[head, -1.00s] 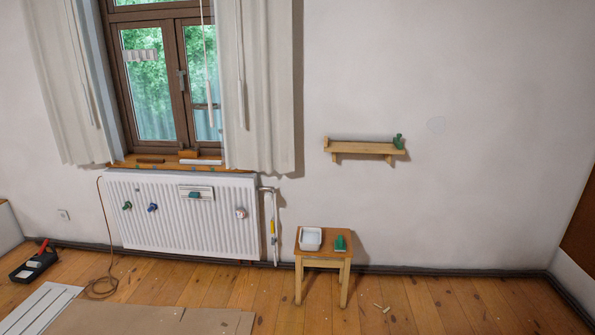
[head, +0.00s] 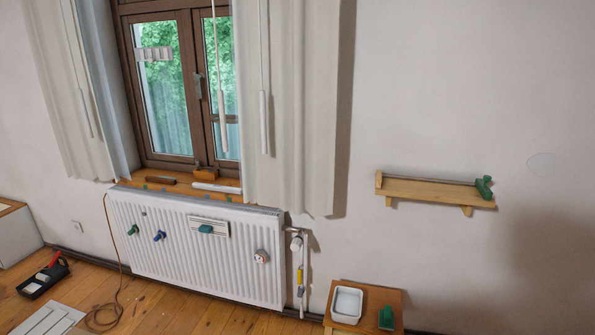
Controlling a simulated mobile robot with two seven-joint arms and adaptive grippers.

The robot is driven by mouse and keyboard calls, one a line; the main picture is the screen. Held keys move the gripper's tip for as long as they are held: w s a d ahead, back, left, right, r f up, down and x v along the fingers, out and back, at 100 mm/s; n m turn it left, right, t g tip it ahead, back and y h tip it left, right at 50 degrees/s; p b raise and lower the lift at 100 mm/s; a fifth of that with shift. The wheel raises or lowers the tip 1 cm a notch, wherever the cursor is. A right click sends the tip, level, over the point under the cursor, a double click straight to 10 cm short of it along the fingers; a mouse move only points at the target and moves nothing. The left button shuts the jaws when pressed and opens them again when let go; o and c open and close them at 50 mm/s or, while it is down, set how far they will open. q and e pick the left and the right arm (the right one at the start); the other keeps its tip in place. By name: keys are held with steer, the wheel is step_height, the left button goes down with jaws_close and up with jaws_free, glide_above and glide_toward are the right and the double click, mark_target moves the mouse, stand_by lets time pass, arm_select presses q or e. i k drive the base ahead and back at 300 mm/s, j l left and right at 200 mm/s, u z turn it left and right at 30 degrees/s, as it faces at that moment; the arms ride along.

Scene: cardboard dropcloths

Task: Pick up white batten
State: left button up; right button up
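A long white piece that looks like the white batten (head: 216,188) lies on the wooden windowsill (head: 131,182), at its right end beside the curtain. A brown block (head: 205,173) sits just behind it, and a dark brown strip (head: 160,180) lies further left on the sill. Neither of my grippers shows in the head view.
A white radiator (head: 180,265) with several small coloured items on its front stands below the sill. A curtain (head: 300,120) hangs at the sill's right. A stool (head: 395,299) with a white tub (head: 347,304) stands right. A wall shelf (head: 425,190) is above it.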

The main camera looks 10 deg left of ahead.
mark_target(213, 187)
steer(key=i+j+u, duration=0.25)
steer(key=i+u, duration=0.15)
steer(key=i, duration=0.2)
steer(key=i+u, duration=0.35)
steer(key=i, duration=0.2)
steer(key=i+j, duration=0.15)
steer(key=i, duration=0.15)
